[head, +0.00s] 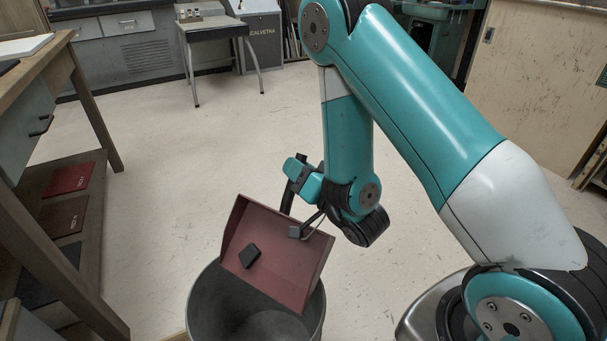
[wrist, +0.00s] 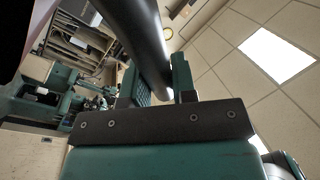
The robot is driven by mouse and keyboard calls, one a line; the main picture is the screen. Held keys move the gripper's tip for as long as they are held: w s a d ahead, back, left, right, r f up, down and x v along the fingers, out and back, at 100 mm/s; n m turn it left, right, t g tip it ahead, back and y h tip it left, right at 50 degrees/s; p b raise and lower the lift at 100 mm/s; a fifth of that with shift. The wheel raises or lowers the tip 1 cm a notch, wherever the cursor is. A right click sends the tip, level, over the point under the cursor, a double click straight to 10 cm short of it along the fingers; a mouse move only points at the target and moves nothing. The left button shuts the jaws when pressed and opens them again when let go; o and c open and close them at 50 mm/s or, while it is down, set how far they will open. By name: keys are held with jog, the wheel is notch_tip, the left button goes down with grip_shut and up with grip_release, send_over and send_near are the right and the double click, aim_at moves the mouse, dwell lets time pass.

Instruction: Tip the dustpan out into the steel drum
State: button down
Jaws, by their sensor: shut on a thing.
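The red dustpan (head: 290,255) is tilted steeply above the steel drum (head: 205,305) in the head view, its lower edge over the drum's opening. In the wrist view the handle (wrist: 145,40) runs between the two fingers of my gripper (wrist: 160,85).
A wooden bench (head: 75,75) with a lower shelf of coloured sheets stands at the left. A small table (head: 215,32) and a grey cabinet (head: 262,40) are at the back. The pale floor (head: 150,190) between them is clear.

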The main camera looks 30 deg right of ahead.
aim_at(297, 156)
jog(key=shift+s+a+r, duration=0.1)
jog(key=shift+a+r, duration=0.05)
notch_tip(297, 156, up, 3)
jog(key=p, duration=0.3)
jog(key=shift+r, duration=0.1)
notch_tip(297, 156, down, 4)
jog(key=b, duration=0.3)
jog(key=shift+r, duration=0.2)
notch_tip(297, 156, up, 4)
jog(key=p, duration=0.3)
jog(key=shift+f, duration=0.15)
jog(key=shift+f+b, duration=1.65)
jog(key=shift+f, duration=0.2)
jog(key=shift+r, duration=0.2)
